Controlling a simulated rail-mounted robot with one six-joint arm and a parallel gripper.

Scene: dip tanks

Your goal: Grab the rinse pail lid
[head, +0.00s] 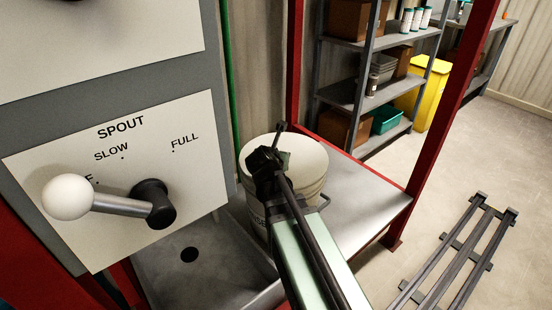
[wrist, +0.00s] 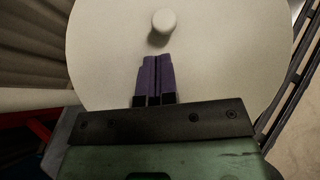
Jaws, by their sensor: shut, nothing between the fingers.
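The rinse pail (head: 257,205) is a pale bucket standing on the steel bench, partly hidden behind my arm. Its lid (head: 312,155) is a pale round disc covering the top, and it fills much of the wrist view (wrist: 230,55). A small round white knob (wrist: 164,20) stands up from the lid. My gripper (wrist: 156,58) has its two purple fingers closed together with nothing between them. In the wrist view the fingertips point toward the knob, a short gap below it in the picture. In the head view my wrist hides the knob and part of the lid.
A spout panel with a white-knobbed lever (head: 68,197) stands close on the left, above a steel sink (head: 200,272). Bare bench (head: 375,205) lies right of the pail, beside a red post (head: 440,110). Shelves (head: 345,90) stand behind.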

